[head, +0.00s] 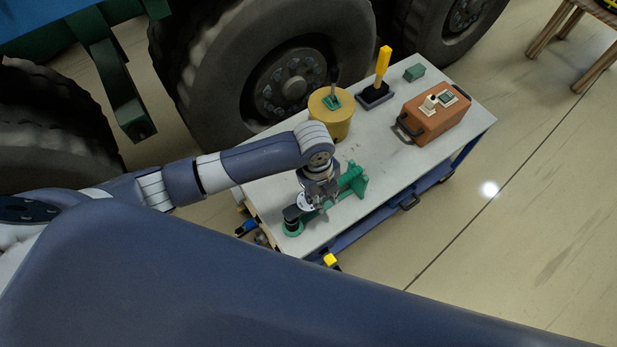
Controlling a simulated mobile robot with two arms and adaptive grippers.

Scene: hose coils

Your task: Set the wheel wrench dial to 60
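A green tool (352,182), which looks like the wheel wrench, lies across the grey top of the cart (372,147) near its front left edge. A dark round knob (292,213) stands on a green ring at its lower left end; it may be the dial, but no numbers are readable. My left gripper (306,204) points down over the tool, close beside the knob, and hides part of the tool. Whether its fingers touch the knob, or are open or shut, is too small to tell. My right gripper is out of view.
A yellow drum (331,118), a yellow-handled tool on a dark base (380,82), a small green block (414,72) and an orange case (433,117) stand on the cart's far side. Large tyres (270,75) rise just behind. Open floor (510,230) lies to the right.

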